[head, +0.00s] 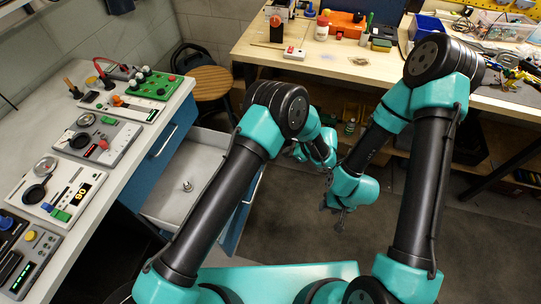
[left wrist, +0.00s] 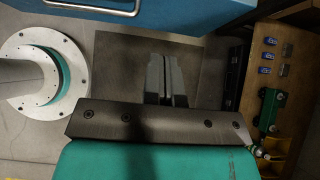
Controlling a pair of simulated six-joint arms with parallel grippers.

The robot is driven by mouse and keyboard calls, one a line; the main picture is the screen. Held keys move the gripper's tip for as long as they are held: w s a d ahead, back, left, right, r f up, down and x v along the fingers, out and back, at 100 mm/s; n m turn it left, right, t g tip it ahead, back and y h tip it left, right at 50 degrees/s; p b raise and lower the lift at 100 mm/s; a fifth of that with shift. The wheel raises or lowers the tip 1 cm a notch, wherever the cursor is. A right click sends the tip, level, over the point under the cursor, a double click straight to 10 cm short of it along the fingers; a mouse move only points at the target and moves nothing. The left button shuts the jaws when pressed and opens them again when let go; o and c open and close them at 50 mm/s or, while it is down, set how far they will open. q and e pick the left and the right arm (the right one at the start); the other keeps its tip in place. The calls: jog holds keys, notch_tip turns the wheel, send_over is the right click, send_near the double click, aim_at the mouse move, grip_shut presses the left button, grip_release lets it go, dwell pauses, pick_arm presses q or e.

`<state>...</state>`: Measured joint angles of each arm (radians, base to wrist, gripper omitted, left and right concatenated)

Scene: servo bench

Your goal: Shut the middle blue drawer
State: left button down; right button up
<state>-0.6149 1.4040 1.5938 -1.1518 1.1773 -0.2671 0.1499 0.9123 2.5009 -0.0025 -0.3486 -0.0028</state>
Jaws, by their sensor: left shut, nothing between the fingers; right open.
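A blue drawer with a pale interior (head: 168,205) stands pulled out from under the left workbench in the head view. A small metal part (head: 187,186) lies in it. My left arm crosses in front of the drawer and hides part of it. My left gripper (head: 326,160) is to the right of the drawer front, apart from it. In the left wrist view its fingers (left wrist: 166,78) are shut and empty, and a blue front (left wrist: 190,14) with a metal handle (left wrist: 110,9) lies beyond them. My right gripper (head: 340,218) is open and empty, farther right.
A blue front (head: 160,158) under the bench beyond the open drawer looks shut. The left bench top (head: 62,82) carries several control panels. A round wooden stool (head: 210,82) stands behind the drawer. A cluttered wooden bench (head: 345,65) is at the back. Floor (head: 285,220) right of the drawer is clear.

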pick_arm(q)
jog(key=a+r+x, duration=0.1)
jog(key=r+x, duration=0.1)
jog(key=x, duration=1)
jog(key=shift+w+a+f, duration=0.3)
jog(key=shift+a, duration=0.35)
